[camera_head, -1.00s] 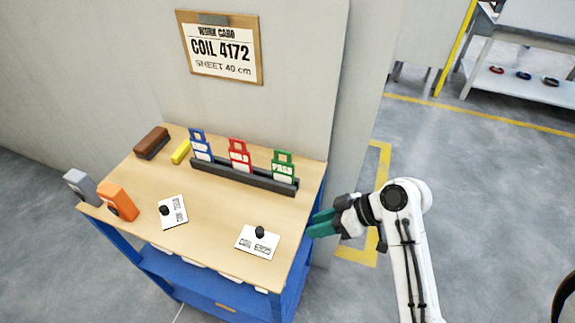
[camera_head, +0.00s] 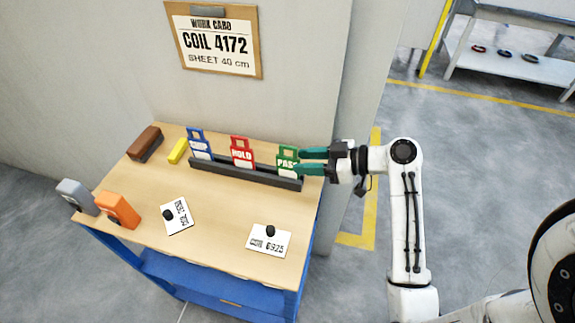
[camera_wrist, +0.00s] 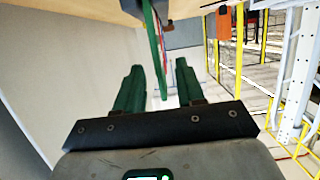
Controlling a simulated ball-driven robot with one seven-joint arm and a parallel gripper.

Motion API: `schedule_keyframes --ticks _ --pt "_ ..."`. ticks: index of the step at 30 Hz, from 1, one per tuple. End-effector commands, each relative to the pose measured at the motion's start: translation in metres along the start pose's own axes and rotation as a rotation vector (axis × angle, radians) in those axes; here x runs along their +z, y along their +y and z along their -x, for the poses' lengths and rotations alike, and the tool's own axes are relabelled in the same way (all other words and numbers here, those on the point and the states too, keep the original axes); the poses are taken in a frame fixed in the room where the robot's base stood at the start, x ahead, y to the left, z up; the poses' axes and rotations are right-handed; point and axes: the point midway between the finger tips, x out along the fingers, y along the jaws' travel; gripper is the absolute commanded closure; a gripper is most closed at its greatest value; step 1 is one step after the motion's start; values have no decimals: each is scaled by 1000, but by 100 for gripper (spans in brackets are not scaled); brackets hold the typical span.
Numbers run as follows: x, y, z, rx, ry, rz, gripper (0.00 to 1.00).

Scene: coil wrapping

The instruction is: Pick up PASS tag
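The green PASS tag (camera_head: 287,168) stands upright at the right end of a dark rack (camera_head: 232,172) on the wooden-topped table. My gripper (camera_head: 301,161) reaches in from the right, with its teal fingers at the tag's right edge. In the wrist view the two fingers of my gripper (camera_wrist: 160,66) are apart, and the PASS tag (camera_wrist: 153,35) shows nearly edge-on between them. Contact with the tag cannot be told. Red shows beside the green edge there.
The red HOLD tag (camera_head: 242,152) and blue tag (camera_head: 200,144) stand left in the rack. Two white cards (camera_head: 269,241) with black knobs, an orange block (camera_head: 118,208), a grey block (camera_head: 78,196), a brown block (camera_head: 145,143) and a yellow block (camera_head: 178,151) are on the table.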

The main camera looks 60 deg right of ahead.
Motion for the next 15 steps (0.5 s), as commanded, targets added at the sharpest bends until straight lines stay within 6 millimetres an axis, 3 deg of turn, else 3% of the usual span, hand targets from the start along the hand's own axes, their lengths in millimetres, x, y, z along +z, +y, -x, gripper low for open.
schedule_keyframes --ticks 10,15 --pt "3 2 -42 -2 0 -2 62" --pt "4 2 -52 1 -2 -1 62"
